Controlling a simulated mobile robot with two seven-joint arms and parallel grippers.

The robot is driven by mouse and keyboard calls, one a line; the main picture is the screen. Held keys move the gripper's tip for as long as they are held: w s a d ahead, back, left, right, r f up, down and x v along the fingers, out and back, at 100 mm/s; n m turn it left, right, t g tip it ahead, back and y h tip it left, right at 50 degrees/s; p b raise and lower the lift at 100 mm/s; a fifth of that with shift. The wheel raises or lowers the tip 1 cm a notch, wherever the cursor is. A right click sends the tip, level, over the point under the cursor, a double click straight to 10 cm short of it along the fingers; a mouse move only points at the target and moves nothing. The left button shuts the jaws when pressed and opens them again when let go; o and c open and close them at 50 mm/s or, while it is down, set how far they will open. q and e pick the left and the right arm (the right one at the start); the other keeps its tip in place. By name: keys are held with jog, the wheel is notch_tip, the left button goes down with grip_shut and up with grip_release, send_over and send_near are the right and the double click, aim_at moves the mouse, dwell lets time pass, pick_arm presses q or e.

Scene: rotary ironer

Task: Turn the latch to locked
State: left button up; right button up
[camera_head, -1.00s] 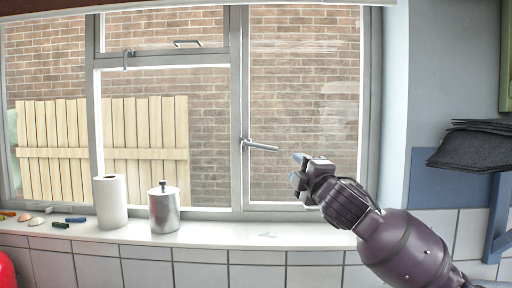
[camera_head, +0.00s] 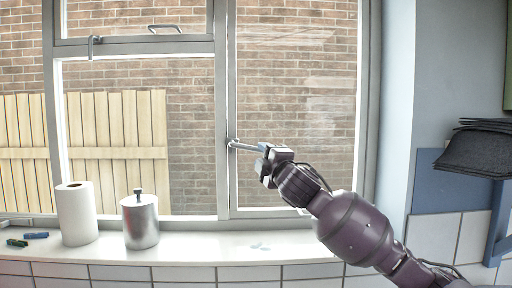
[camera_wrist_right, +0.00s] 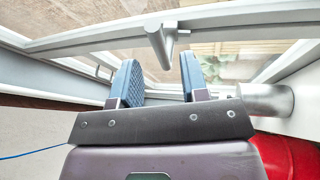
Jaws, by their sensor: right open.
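The latch (camera_head: 243,146) is a grey metal window handle on the upright frame bar. Its lever points right and slightly down. My right gripper (camera_head: 263,158) is at the lever's free end in the head view. In the right wrist view its blue-padded jaws (camera_wrist_right: 160,70) are apart, and the latch (camera_wrist_right: 160,42) shows beyond and between them. I see no grip on the lever; whether a jaw touches it, I cannot tell. My left gripper is out of view.
A white paper roll (camera_head: 76,214) and a metal canister (camera_head: 140,220) stand on the white windowsill (camera_head: 195,247) to the left. A dark stack (camera_head: 475,150) sits at the right. The wrist view shows something red (camera_wrist_right: 288,155) at lower right.

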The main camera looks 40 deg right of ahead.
aim_at(258, 151)
jog(key=shift+p+x, duration=0.5)
jog(key=shift+x, duration=2)
grip_shut()
